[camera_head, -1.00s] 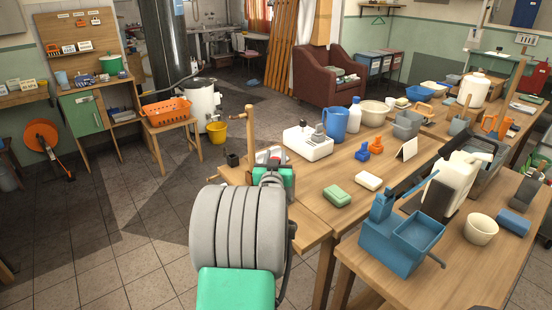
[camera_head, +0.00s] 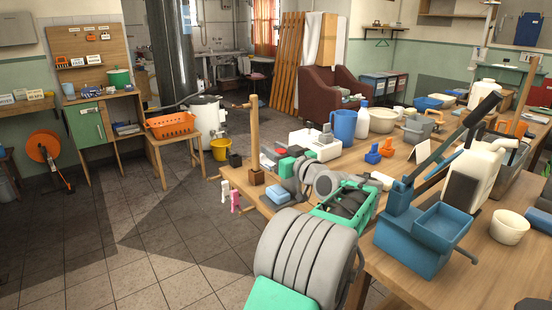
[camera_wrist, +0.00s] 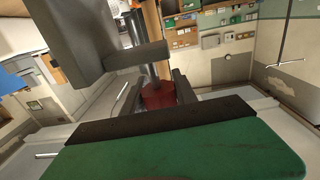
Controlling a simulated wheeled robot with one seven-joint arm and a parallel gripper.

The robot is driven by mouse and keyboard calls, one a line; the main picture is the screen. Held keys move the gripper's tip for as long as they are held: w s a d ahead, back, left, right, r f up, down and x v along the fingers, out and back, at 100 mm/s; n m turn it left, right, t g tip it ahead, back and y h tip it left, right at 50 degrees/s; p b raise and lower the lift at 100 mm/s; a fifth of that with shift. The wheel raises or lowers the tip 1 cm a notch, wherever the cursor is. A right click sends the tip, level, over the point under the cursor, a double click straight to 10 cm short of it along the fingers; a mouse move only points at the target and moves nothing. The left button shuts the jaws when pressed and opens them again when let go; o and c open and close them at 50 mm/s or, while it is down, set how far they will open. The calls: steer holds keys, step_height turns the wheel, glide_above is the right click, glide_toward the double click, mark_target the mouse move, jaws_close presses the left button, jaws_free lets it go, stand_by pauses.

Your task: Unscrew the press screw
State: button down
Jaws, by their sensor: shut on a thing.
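My gripper shows in the wrist view, with dark fingers (camera_wrist: 156,92) either side of a dark red part. A metal column rises behind that part; I cannot tell whether the red part is in the jaws or beyond them. In the head view my arm reaches toward the table's near left corner, and its own links hide the jaws. A wooden post (camera_head: 254,130) with a short crossbar stands upright there on a block. A blue press (camera_head: 408,228) with a tub and a raised dark lever (camera_head: 455,135) stands at right, apart from my arm. I cannot make out a press screw.
A blue jug (camera_head: 344,124), a white bottle (camera_head: 362,122) and a white device (camera_head: 315,144) stand behind my arm. A white canister (camera_head: 470,185) and a cream pot (camera_head: 508,228) flank the press. The tiled floor (camera_head: 140,240) at left is clear.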

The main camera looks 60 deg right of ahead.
steer(key=shift+n+t+y, duration=0.3)
steer(key=shift+y, duration=0.4)
steer(key=c, duration=1)
jaws_free()
steer(key=shift+o, duration=0.2)
steer(key=v, duration=0.7)
steer(key=shift+s+a, duration=0.25)
steer(key=shift+s, duration=0.05)
